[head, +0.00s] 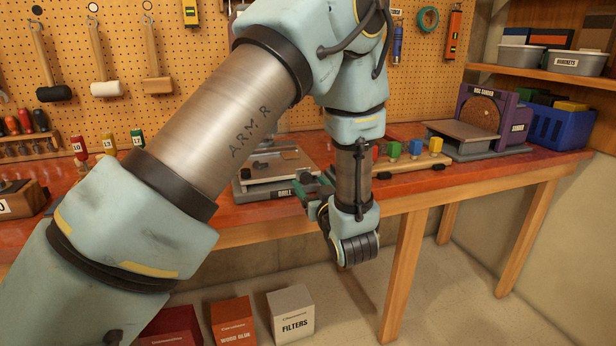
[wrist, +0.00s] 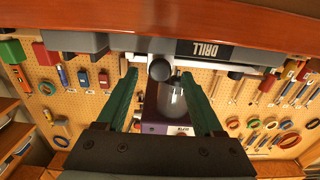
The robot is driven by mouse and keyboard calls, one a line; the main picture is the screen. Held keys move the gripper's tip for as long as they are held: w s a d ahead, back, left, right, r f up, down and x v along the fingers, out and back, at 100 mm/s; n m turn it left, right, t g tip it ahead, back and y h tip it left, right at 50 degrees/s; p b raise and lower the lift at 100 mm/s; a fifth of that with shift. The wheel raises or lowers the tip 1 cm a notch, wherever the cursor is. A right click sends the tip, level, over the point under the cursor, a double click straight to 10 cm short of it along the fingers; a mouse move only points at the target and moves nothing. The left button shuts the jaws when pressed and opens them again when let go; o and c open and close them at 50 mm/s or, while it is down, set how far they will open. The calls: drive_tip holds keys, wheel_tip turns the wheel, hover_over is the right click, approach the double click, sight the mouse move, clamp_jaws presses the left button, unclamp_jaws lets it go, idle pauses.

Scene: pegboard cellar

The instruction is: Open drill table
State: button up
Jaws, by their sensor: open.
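The drill table (head: 258,177), a grey base with a flat plate and a label reading DRILL, sits at the front of the red-brown bench in the head view, partly behind my arm. In the wrist view, which looks upside down, the DRILL front (wrist: 207,49) spans the upper part. A dark round knob (wrist: 160,69) sticks out there, between or just beyond my fingertips; contact is not clear. My gripper (wrist: 160,77) has two green fingers, spread apart with nothing held. In the head view, my gripper (head: 310,190) is at the drill's front edge.
A purple body with a silver cylinder (wrist: 171,103) shows behind the fingers. A peg rack (head: 415,160), a disc sander (head: 480,125) and a blue bin (head: 560,122) stand to the right on the bench (head: 225,215). Boxes (head: 292,312) lie below. A bench leg (head: 403,270) stands nearby.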

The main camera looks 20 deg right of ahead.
drive_tip(key=shift+w+d, duration=0.15)
drive_tip(key=shift+w, duration=1)
clamp_jaws()
idle(0.6)
